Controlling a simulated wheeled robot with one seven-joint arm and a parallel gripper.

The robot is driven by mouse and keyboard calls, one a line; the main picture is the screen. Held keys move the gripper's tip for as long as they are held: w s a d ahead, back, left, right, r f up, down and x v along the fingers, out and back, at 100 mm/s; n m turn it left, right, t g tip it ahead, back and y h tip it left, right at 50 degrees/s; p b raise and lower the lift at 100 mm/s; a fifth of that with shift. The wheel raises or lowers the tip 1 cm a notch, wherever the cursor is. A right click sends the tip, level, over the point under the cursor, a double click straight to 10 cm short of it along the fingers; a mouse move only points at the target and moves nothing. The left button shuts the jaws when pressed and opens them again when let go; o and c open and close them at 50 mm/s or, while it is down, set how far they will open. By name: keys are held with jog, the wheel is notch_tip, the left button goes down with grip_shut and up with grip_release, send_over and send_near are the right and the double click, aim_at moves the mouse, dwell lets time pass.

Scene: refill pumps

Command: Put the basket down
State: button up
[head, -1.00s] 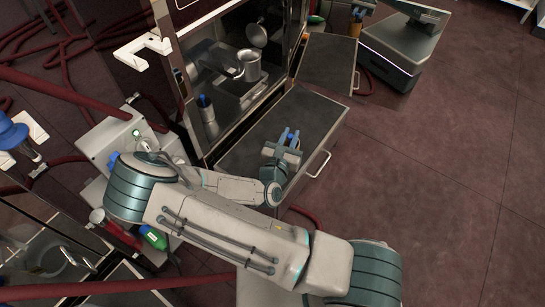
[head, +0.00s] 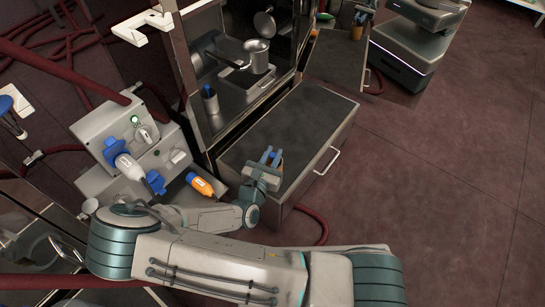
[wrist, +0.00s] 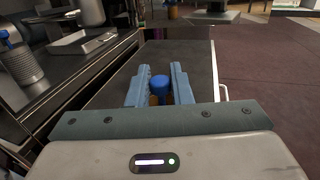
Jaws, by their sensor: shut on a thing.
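My gripper (head: 271,157) hangs over the near part of a dark-topped counter (head: 305,115). Its blue fingers also show in the wrist view (wrist: 160,85), shut on a blue-capped thing (wrist: 160,82). A little orange or brown shows below the cap; the rest is hidden by the gripper. I cannot tell how far it is above the counter top. I cannot make out a basket for certain in either view. A metal cup (head: 257,56) with a dark handle is in the recess behind the counter.
A grey pump unit (head: 105,125) with a white, blue-ended bottle (head: 130,165) stands at left. An orange bottle (head: 201,184) lies beside it. A bar handle (head: 328,160) juts from the counter's front. Red hoses run at left.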

jog(key=o, duration=0.8)
jog(key=shift+f, duration=0.1)
jog(key=shift+c, duration=0.2)
